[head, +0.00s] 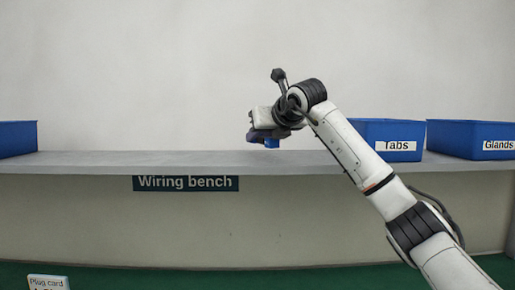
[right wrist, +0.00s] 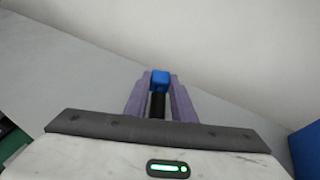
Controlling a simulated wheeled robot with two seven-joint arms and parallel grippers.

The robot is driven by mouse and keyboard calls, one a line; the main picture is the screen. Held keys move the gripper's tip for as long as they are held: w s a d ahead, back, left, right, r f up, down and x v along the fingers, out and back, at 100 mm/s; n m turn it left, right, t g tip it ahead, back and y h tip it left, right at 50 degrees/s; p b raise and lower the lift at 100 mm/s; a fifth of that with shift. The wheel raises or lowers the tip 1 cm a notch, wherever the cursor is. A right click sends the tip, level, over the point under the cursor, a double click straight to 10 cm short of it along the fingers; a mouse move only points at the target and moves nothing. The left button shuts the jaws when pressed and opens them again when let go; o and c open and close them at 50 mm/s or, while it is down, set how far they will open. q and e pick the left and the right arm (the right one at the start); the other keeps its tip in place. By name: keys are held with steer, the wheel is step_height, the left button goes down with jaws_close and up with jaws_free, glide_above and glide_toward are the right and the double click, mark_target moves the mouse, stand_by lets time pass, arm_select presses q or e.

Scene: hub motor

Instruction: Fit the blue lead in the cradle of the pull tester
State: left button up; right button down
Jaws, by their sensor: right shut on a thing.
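My right gripper (head: 262,133) is held above the wiring bench, left of the Tabs bin. It is shut on the blue lead (head: 271,143), whose blue end shows just below the fingers. In the right wrist view the lead's blue end (right wrist: 160,80) and a black part behind it sit between the two purple fingers. The rest of the lead is hidden by the gripper. No pull tester or cradle is in view. My left gripper is not in view.
The grey wiring bench (head: 90,165) is clear under the gripper. A blue Tabs bin (head: 375,130) and a blue Glands bin (head: 470,135) stand at right. Another blue bin (head: 17,138) is at far left. A plug card (head: 48,282) shows at bottom left.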

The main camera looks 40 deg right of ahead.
mark_target(259, 155)
step_height(259, 155, down, 3)
steer(key=shift+r, duration=0.1)
steer(key=c, duration=1.5)
jaws_free()
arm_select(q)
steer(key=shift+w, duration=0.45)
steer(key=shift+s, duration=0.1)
